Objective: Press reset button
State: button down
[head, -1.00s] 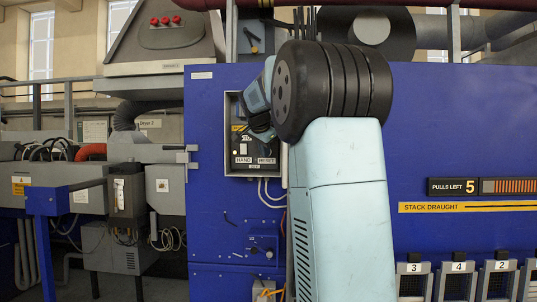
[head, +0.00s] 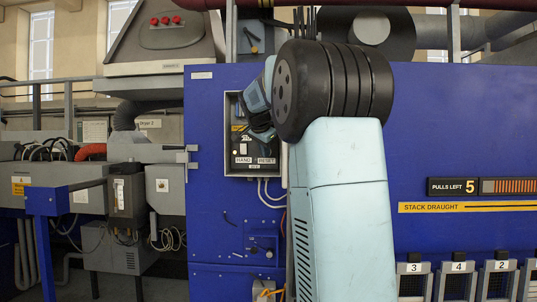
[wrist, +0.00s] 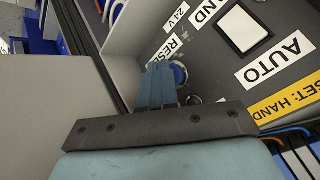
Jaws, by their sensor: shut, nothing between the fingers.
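The RESET label (wrist: 166,50), partly covered, is on a grey panel in the wrist view; it also shows in the head view (head: 267,161). A round blue button (wrist: 181,73) in a pale ring sits beside the label, partly hidden by my fingers. My gripper (wrist: 160,76) is shut and empty, its blue fingertips overlapping the button's left side in the picture. I cannot tell whether they touch it. In the head view my gripper (head: 257,127) is in front of the control box (head: 236,170), and my arm hides the box's right part.
HAND (wrist: 209,10) and AUTO (wrist: 274,59) labels flank a white rectangular part (wrist: 242,29) on the panel. A grey side wall (wrist: 140,32) of the box stands close to my fingers. Cables (head: 270,192) hang below the box on the blue machine front (head: 440,120).

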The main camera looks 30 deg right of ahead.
jog(key=shift+s+a, duration=0.4)
jog(key=shift+s, duration=0.1)
jog(key=s+a, duration=0.2)
jog(key=s, duration=0.2)
jog(key=shift+s+a, duration=0.1)
jog(key=shift+a, duration=0.3)
dwell(0.8)
